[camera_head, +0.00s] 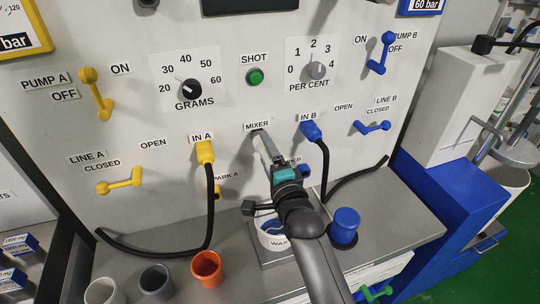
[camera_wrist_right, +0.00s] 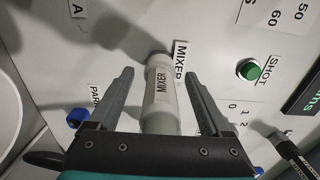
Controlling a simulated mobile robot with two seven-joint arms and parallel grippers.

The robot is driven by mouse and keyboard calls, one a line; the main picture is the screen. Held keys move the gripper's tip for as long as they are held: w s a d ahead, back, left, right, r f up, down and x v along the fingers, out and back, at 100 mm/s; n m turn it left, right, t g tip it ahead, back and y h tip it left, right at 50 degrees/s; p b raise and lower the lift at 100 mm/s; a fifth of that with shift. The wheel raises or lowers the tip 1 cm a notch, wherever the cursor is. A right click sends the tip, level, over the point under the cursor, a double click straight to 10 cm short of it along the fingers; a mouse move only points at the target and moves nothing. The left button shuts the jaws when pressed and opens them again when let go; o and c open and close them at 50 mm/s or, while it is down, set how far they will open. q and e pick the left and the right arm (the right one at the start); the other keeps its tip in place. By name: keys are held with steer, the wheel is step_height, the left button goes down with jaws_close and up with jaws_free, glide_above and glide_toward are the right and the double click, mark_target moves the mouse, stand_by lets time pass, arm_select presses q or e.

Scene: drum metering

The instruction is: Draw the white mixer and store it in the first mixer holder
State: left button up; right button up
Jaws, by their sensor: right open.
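The white mixer (camera_wrist_right: 160,95) is a pale tube with the word MIXER on its side. It sticks out of the panel at the MIXER label and also shows in the head view (camera_head: 262,143). My right gripper (camera_wrist_right: 158,74) is open, with one finger on each side of the mixer; a gap shows at both sides. In the head view my right gripper (camera_head: 271,158) reaches up to the mixer port and hides part of the panel below it. I cannot make out a mixer holder. My left gripper is not in view.
A yellow connector (camera_head: 205,152) and a blue connector (camera_head: 311,131) with black hoses flank the mixer.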

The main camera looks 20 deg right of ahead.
steer(key=shift+w+r+p, duration=0.25)
steer(key=shift+r+p, duration=0.15)
steer(key=shift+p, duration=0.15)
stand_by(0.6)
jaws_close()
stand_by(0.7)
steer(key=shift+s, duration=0.1)
stand_by(0.3)
steer(key=shift+s+f+p, duration=0.15)
steer(key=shift+f+p, duration=0.05)
steer(key=shift+p, duration=0.2)
steer(key=shift+s+f, duration=0.1)
steer(key=shift+s, duration=0.05)
steer(key=shift+s+p, duration=1.1)
steer(key=shift+s, duration=1.1)
steer(key=shift+f, duration=0.1)
